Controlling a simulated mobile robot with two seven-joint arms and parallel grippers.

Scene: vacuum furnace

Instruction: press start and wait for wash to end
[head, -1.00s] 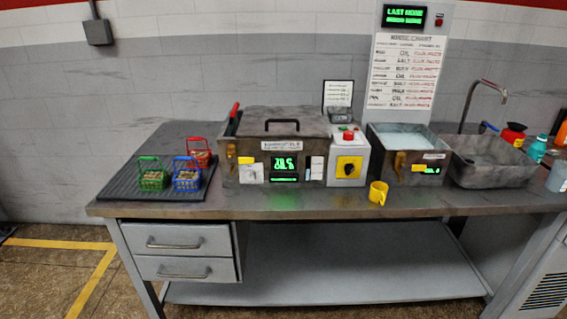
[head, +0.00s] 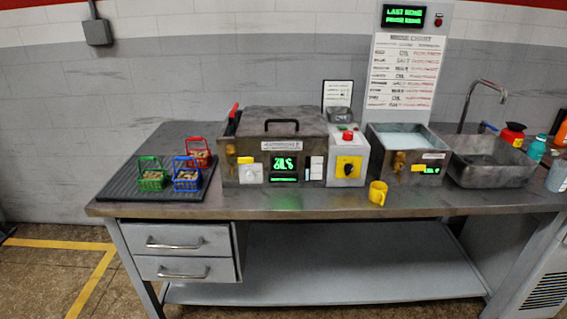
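The washer (head: 238,128) is a grey metal tank on the bench with its handled lid (head: 285,122) down. Its front carries a lit green display (head: 284,163), too blurred to read surely, a round dial (head: 249,173) and a white switch panel (head: 317,168). To its right is a white control box (head: 346,150) with a red button (head: 348,136) on top and a black knob on a yellow plate (head: 348,167). I cannot tell which control is start. Neither of my grippers is in view.
Green (head: 152,180), blue (head: 186,179) and red (head: 198,153) baskets with contents stand on a black mat (head: 126,189) at left. A yellow mug (head: 378,192) is near the front edge. A liquid-filled tank (head: 400,168) and a sink (head: 490,170) are at right.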

